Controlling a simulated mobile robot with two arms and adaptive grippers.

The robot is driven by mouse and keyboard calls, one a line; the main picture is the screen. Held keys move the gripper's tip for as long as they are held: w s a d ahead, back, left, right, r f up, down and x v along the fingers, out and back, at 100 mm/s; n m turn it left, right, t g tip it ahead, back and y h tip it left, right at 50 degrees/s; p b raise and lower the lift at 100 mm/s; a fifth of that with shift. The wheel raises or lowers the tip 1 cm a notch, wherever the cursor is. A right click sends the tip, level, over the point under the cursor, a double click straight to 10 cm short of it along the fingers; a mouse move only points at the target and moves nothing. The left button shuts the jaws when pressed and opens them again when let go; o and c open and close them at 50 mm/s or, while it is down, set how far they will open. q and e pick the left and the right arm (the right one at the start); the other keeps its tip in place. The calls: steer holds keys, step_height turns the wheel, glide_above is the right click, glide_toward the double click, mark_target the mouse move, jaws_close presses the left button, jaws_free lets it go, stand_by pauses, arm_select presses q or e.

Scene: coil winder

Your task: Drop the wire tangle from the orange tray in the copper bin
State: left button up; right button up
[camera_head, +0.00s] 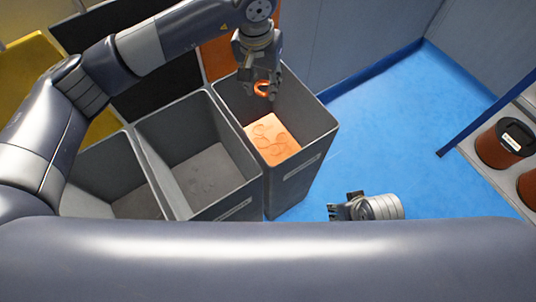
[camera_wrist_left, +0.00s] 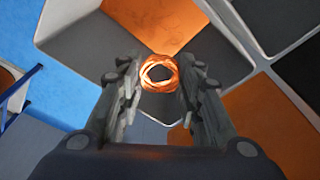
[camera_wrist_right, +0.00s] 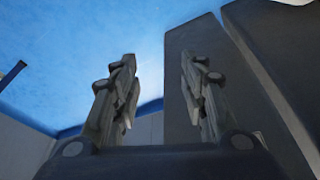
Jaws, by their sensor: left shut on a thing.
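The wire tangle (camera_head: 257,91) is a small bright orange ring of wire. My left gripper (camera_head: 265,86) is shut on it and holds it over the grey bin (camera_head: 290,186) at the right end of the row. This bin has an orange sheet with round marks inside and an orange panel behind it, so I take it as the copper bin. In the left wrist view the tangle (camera_wrist_left: 160,88) sits between the fingertips, with the bin beneath. My right gripper (camera_head: 333,210) is low over the blue floor, open and empty. The orange tray is not recognisable in view.
Two more grey bins stand to the left, the middle one (camera_head: 245,203) and the left one (camera_head: 80,198). Dark and yellow panels stand behind them. A rack with dark red-brown spools (camera_head: 500,150) is at the right. Blue floor (camera_head: 385,150) between is clear.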

arm_select(q)
steer(key=shift+w+d+b, duration=0.3)
steer(key=shift+w, duration=0.3)
steer(key=shift+f, duration=0.25)
steer(key=shift+f+b, duration=0.45)
steer(key=shift+f, duration=0.3)
steer(key=shift+f+b, duration=0.7)
steer(key=shift+f, duration=1.15)
arm_select(e)
steer(key=shift+v, duration=1.9)
steer(key=shift+w+a, duration=0.15)
arm_select(q)
steer(key=o, duration=0.9)
